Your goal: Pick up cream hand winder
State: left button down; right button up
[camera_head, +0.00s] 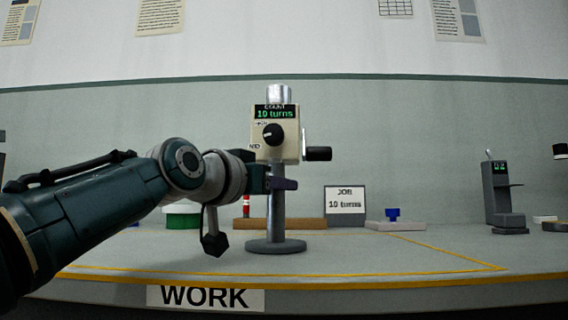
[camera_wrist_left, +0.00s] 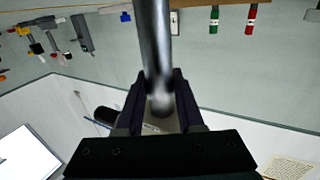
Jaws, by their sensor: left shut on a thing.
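The cream hand winder (camera_head: 265,150) stands upright near the front of the table. It has a cream box with a "10 turns" display, a dial, a black crank handle on its right side, and a grey post on a round base. My left gripper (camera_head: 276,182) comes in from the left and is shut on the post just below the box. In the left wrist view, the gripper (camera_wrist_left: 160,95) has its fingers on either side of the grey post (camera_wrist_left: 152,40). The base appears to rest on the table. My right gripper is not in view.
A sign reading "JOB 10 turns" (camera_head: 345,200) stands behind to the right. A blue-knobbed piece (camera_head: 392,214) sits beyond it, with a dark grey device (camera_head: 503,195) farther right. A brown wooden bar (camera_head: 310,224) and a green-and-white item (camera_head: 182,214) lie behind the winder.

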pick_arm(q)
jog(key=shift+r, duration=0.25)
notch_tip(320, 180, up, 20)
jog(key=p, duration=0.8)
send_over(270, 96)
jog(key=x, duration=0.2)
jog(key=shift+d+f, duration=0.1)
jog(key=shift+f+b, duration=1.35)
jog(key=shift+f, duration=1.4)
notch_tip(270, 96, down, 13)
jog(key=b, duration=0.5)
jog(key=shift+b, duration=0.35)
jog(key=shift+f+b, duration=0.35)
jog(key=shift+f, duration=0.6)
jog(key=c, duration=1)
grip_release()
jog(key=shift+f, duration=0.2)
jog(key=o, duration=0.6)
jog(key=shift+r, duration=0.15)
jog(key=shift+c, duration=0.2)
